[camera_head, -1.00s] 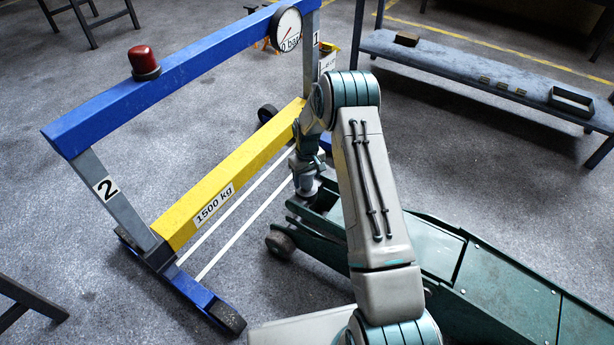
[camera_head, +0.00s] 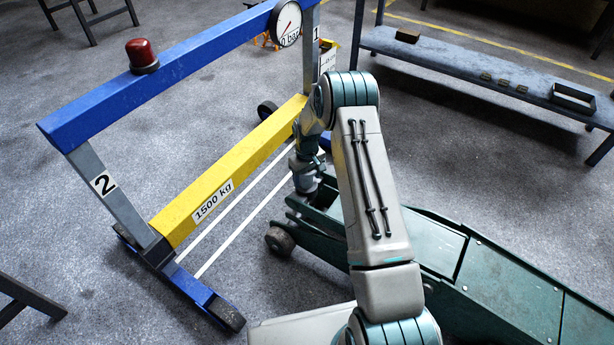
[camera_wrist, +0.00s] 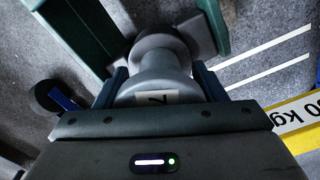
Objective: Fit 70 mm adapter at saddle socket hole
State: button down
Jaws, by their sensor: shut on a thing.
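My gripper (camera_head: 306,180) is low over the front end of the green trolley jack (camera_head: 500,290). In the wrist view my gripper (camera_wrist: 165,88) is shut on a grey round adapter (camera_wrist: 158,75) with a small white label, partly showing a "7". The adapter's far end is at or just over a wider grey round part, which seems to be the jack's saddle (camera_wrist: 180,38), between the green side arms. The socket hole is hidden, so I cannot tell whether the adapter is in it. In the head view my arm and gripper cover most of the adapter and saddle.
A blue frame with a yellow "1500 kg" beam (camera_head: 220,185) stands close left of my gripper. It carries a red lamp (camera_head: 141,55) and a gauge (camera_head: 287,24). A low bench (camera_head: 480,70) with several small dark parts stands back right. Open floor lies between.

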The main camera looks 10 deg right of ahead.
jog(key=shift+c, duration=1.2)
grip_release()
jog(key=shift+r, duration=0.1)
jog(key=shift+s, duration=0.1)
notch_tip(320, 180, up, 14)
jog(key=p, duration=0.4)
jog(key=shift+p, duration=0.4)
jog(key=s+r+m+p, duration=0.1)
jog(key=s+r+p, duration=0.35)
jog(key=r, duration=0.65)
jog(key=s+r+t+p, duration=0.1)
jog(key=s+r+p, duration=0.35)
jog(key=r, duration=0.75)
jog(key=s+r+m+p, duration=0.1)
jog(key=s+r+p, duration=0.4)
jog(key=r, duration=0.6)
jog(key=s+r+m+t+p, duration=0.1)
jog(key=s+r+m+p, duration=0.1)
jog(key=s+r+p, duration=1.4)
jog(key=s+r, duration=0.5)
jog(key=shift+t, duration=0.4)
